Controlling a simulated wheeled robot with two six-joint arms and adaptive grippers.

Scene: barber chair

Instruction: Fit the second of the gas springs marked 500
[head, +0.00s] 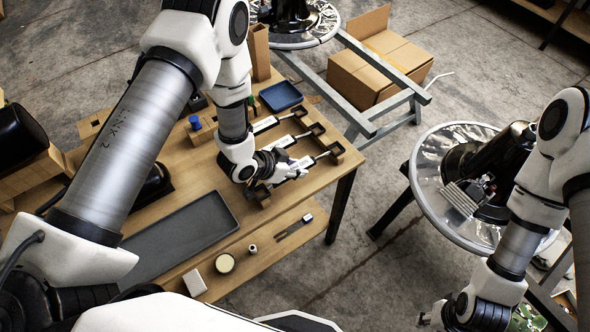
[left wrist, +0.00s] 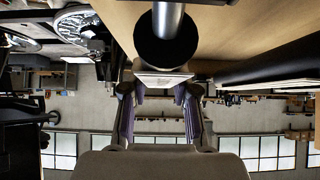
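Several silver gas springs lie in wooden end blocks on the table; the clearest are the far one (head: 265,125), the middle one (head: 297,138) and the near one (head: 318,158). No 500 marking is legible. My left gripper (head: 290,168) is low over the near end of this row and hides part of it. In the left wrist view its two fingers (left wrist: 158,110) stand apart, with a pale flat piece near their tips and a grey tube with a black round end beyond. A chrome disc base with a black column (head: 430,165) stands at right. My right gripper (head: 430,317) is low at right, fingers unclear.
The wooden table has a dark grey tray (head: 180,235), a blue tray (head: 281,96), a round tin (head: 224,263) and a white block (head: 194,283). A cardboard box (head: 380,70) stands on the floor behind a grey metal frame (head: 385,128).

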